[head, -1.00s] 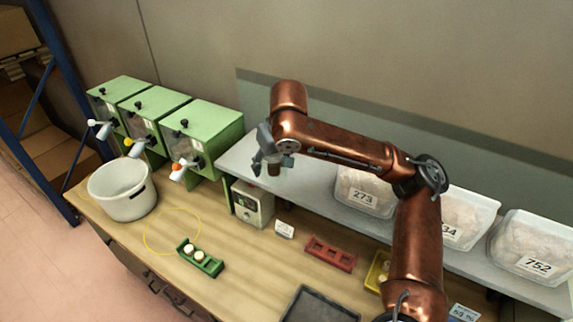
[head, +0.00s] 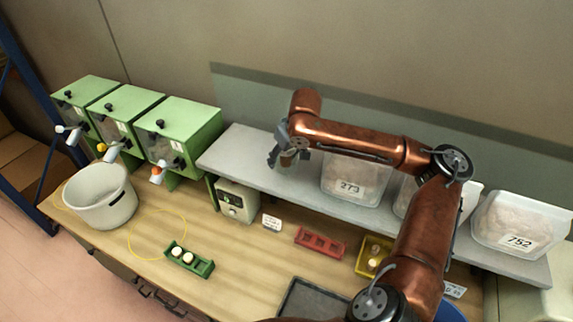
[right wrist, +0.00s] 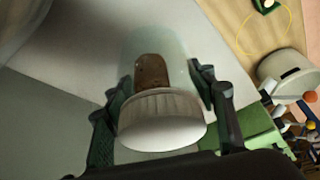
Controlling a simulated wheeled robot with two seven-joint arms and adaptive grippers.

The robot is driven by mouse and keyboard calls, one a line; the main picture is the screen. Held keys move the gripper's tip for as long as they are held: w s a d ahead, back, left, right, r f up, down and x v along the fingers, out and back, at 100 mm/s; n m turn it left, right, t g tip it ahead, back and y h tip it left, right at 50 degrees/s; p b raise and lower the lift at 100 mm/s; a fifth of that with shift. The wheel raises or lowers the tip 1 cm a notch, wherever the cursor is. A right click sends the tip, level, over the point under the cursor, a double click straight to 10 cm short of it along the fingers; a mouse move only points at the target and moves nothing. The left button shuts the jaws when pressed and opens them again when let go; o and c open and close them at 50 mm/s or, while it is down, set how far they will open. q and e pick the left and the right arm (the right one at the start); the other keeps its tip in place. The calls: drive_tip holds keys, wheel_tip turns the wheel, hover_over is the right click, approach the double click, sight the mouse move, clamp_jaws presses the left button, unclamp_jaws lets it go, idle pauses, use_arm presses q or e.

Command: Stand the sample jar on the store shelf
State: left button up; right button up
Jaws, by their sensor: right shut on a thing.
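The sample jar (right wrist: 162,118) is a clear jar with a white ribbed lid and a brown, cork-like piece inside. In the right wrist view my right gripper (right wrist: 160,88) has a finger on each side of it and is shut on it. In the head view the right gripper (head: 285,153) holds the jar (head: 288,160) over the left part of the grey store shelf (head: 235,150), left of the bin marked 273. The jar looks roughly upright. I cannot tell whether its base touches the shelf. My left gripper is not in view.
Clear bins marked 273 (head: 355,180) and 752 (head: 520,228) stand on the shelf, with another partly behind my arm. Green dispensers (head: 180,130) stand left of the shelf. Below are a white bucket (head: 102,200), green rack (head: 190,262), red rack (head: 320,243) and yellow tray (head: 364,262).

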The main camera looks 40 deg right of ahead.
sight(296, 155)
drive_tip(key=shift+d+f, duration=0.55)
wheel_tip(296, 155, down, 3)
drive_tip(key=shift+d+p, duration=0.15)
drive_tip(key=shift+p, duration=0.35)
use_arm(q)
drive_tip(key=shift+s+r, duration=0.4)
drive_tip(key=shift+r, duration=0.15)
use_arm(e)
drive_tip(key=shift+f, duration=0.35)
drive_tip(key=o, duration=1.3)
drive_tip(key=shift+o, duration=0.2)
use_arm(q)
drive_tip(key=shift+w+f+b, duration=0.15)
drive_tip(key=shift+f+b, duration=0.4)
use_arm(e)
drive_tip(key=v, duration=1.2)
drive_tip(key=shift+s, duration=0.1)
